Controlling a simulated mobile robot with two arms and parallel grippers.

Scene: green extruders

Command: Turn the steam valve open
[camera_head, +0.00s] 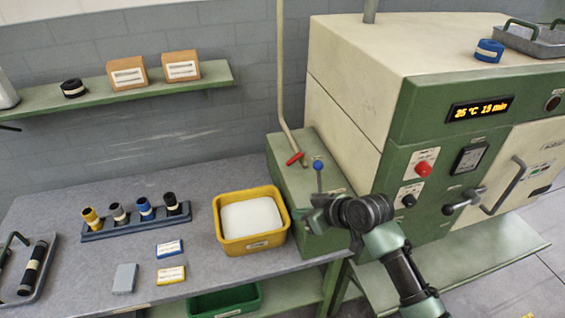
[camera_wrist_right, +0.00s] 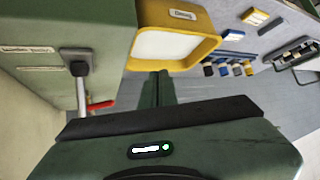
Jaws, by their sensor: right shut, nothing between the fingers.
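A red handle (camera_head: 295,158) sits at the foot of a thin vertical pipe on the green box beside the machine. A lever with a blue knob (camera_head: 318,165) stands upright just to its right. I cannot tell which of these is the steam valve. In the right wrist view a red handle (camera_wrist_right: 100,105) shows at the left, near a grey fitting (camera_wrist_right: 80,68) on a green surface. My right gripper (camera_head: 318,213) is shut and empty, in front of the lever and apart from both handles. Its closed fingers show in the right wrist view (camera_wrist_right: 158,80). My left gripper is out of view.
The green and cream machine (camera_head: 365,90) stands close on the right, with knobs and a door handle (camera_head: 505,185). A yellow bin (camera_head: 252,222) is left of my right gripper. A rack of several extruders (camera_head: 135,222) stands on the grey bench.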

